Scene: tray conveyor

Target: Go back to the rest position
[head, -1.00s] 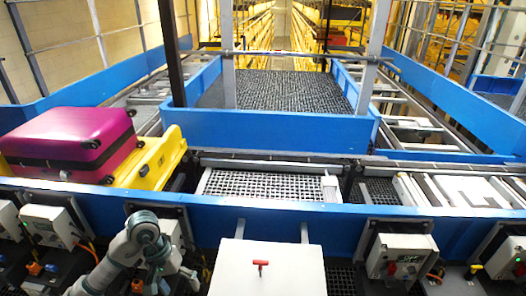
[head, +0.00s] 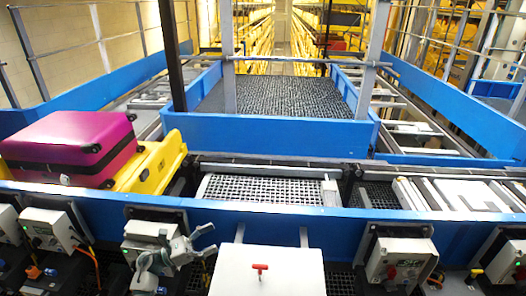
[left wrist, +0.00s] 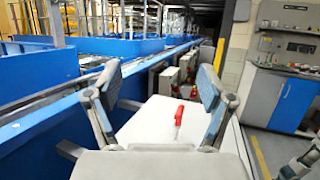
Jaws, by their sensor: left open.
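A magenta suitcase (head: 66,146) lies in a yellow tray (head: 156,163) on the conveyor at the left.
Grey control boxes (head: 398,258) line the near side of the conveyor. A blue-walled bay (head: 270,132) stands behind it. The conveyor section right of the tray (head: 262,189) is empty. A workbench with a blue cabinet (left wrist: 290,103) stands at the right in the left wrist view.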

